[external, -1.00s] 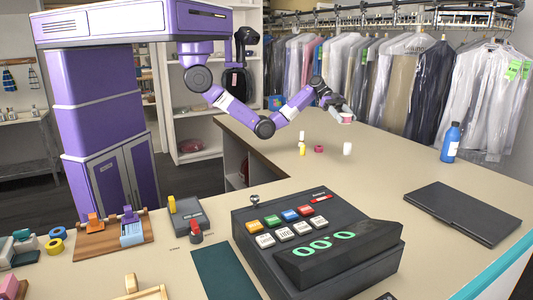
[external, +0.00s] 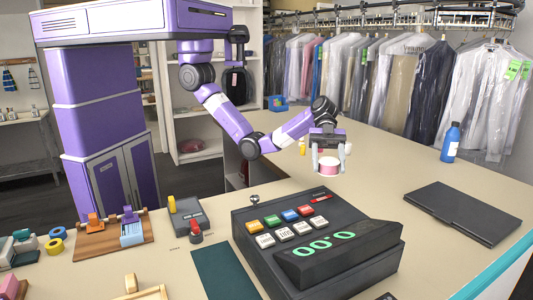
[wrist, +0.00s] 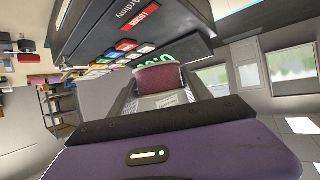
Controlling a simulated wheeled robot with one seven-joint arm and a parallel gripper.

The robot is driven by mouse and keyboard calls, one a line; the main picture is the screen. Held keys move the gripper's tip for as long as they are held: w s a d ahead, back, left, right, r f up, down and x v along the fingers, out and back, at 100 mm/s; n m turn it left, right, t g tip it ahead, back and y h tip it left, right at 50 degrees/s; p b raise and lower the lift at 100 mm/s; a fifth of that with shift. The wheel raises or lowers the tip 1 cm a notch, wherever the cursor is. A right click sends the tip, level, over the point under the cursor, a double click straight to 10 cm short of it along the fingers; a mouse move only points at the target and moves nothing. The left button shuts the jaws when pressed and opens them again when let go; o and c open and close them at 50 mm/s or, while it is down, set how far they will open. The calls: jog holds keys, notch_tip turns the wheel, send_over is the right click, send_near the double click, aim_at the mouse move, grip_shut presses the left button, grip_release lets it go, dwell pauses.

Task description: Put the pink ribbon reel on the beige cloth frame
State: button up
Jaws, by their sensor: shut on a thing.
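My gripper (external: 328,160) is shut on the pink ribbon reel (external: 328,171), a short round reel with a pale top and a pink side. It holds the reel in the air beyond the cash register. In the wrist view the reel (wrist: 158,78) shows dark pink between the jaws. A pale wooden-edged frame (external: 152,293), probably the beige cloth frame, is cut off by the bottom edge of the external view, left of the register. Most of it is out of view. The reel is far from it, to the upper right.
The dark cash register (external: 320,235) stands between my gripper and the near counter edge. A teal mat (external: 225,270) lies to its left, a black folder (external: 463,212) and blue bottle (external: 451,142) to its right. A wooden rack (external: 112,238) and a grey device (external: 188,218) stand at left.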

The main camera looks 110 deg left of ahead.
jog(key=s+d+m+g, duration=0.1)
jog(key=s+d, duration=0.3)
jog(key=d, duration=0.4)
jog(key=s+d+m+g, duration=0.1)
jog(key=s+d, duration=0.4)
jog(key=d, duration=0.2)
notch_tip(320, 180, up, 6)
jog(key=f+n+t, duration=0.1)
jog(key=n+t, duration=0.1)
send_over(131, 280)
notch_tip(131, 280, down, 19)
jog(key=p, duration=0.2)
jog(key=shift+f+p, duration=0.2)
jog(key=shift+p, duration=0.15)
jog(key=shift+f, duration=0.1)
jog(key=o, duration=1.4)
